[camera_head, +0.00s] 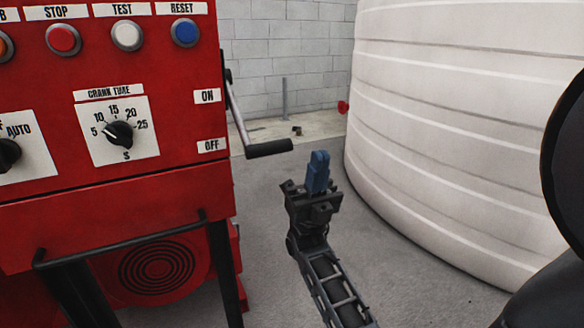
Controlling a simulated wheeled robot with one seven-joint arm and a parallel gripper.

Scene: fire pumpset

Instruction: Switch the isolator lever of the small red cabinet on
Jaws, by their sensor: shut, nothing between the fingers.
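The small red cabinet (185,110) fills the left of the view. Its isolator lever (242,125) is on the right side, a grey rod ending in a black handle (270,149). The rod slopes down and the handle sits near the OFF label (211,146), below the ON label (207,96). My gripper (319,157) is right of the handle and a little below it in the picture. Its blue fingers point up and are shut with nothing between them. A gap shows between the fingers and the handle.
A large white ribbed tank (450,130) stands to the right. A black guard rail (120,240) runs along the cabinet's lower front. Grey floor (265,215) lies open between cabinet and tank. A pale block wall (285,70) is behind. Buttons and a crank time dial (119,134) are on the cabinet front.

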